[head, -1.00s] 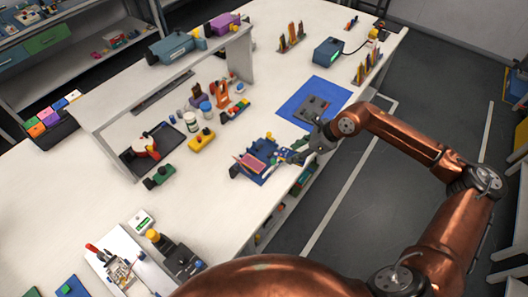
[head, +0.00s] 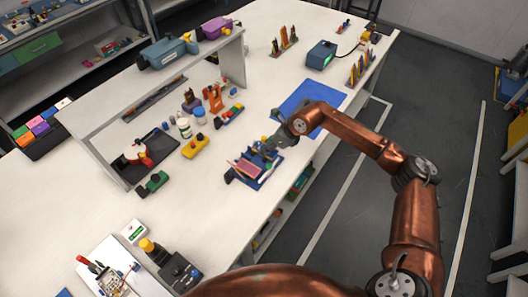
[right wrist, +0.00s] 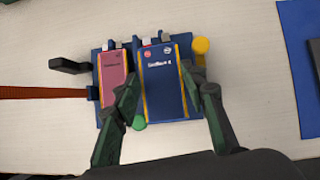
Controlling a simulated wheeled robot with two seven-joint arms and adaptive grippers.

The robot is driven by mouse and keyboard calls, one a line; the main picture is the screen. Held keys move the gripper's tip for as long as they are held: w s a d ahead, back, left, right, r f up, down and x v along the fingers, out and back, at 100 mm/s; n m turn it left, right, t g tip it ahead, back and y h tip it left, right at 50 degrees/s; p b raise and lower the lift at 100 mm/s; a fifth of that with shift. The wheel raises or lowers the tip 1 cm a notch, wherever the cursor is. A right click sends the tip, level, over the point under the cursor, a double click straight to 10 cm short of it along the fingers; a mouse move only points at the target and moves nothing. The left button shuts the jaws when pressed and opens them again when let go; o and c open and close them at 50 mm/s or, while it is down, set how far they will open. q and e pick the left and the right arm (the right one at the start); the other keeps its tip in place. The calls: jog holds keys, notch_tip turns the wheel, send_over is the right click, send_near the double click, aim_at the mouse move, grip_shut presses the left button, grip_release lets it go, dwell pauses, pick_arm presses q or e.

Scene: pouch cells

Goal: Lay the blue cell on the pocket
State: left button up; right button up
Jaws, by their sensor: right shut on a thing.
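The blue cell (right wrist: 165,82), with orange side edges and metal tabs, lies between the two fingers of my right gripper (right wrist: 166,90). The gripper is shut on it; in the head view my right gripper (head: 270,146) is at the blue fixture (head: 259,183). The cell is over the fixture's right half in the wrist view, and its pocket is hidden beneath it. I cannot tell whether the cell touches the fixture. A pink cell (right wrist: 114,76) lies on the left half. My left gripper is not in view.
The fixture has a yellow knob (right wrist: 201,46), a green button (right wrist: 138,123) and a black lever (right wrist: 70,66). A blue mat (head: 298,93) lies beyond, partly behind my arm. A yellow block (head: 195,147) and a green block (head: 153,183) stand left of the fixture.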

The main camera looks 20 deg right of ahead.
jog(key=shift+x, duration=0.95)
jog(key=shift+w+f, duration=0.2)
jog(key=shift+f, duration=1.3)
jog(key=shift+f+b, duration=0.15)
jog(key=shift+b, duration=0.2)
jog(key=o, duration=1.1)
jog(key=shift+s+d+r, duration=0.1)
jog(key=shift+d+r, duration=0.15)
jog(key=shift+r, duration=0.25)
jog(key=p+v, duration=0.1)
jog(key=v, duration=1)
jog(key=shift+s+r, duration=0.1)
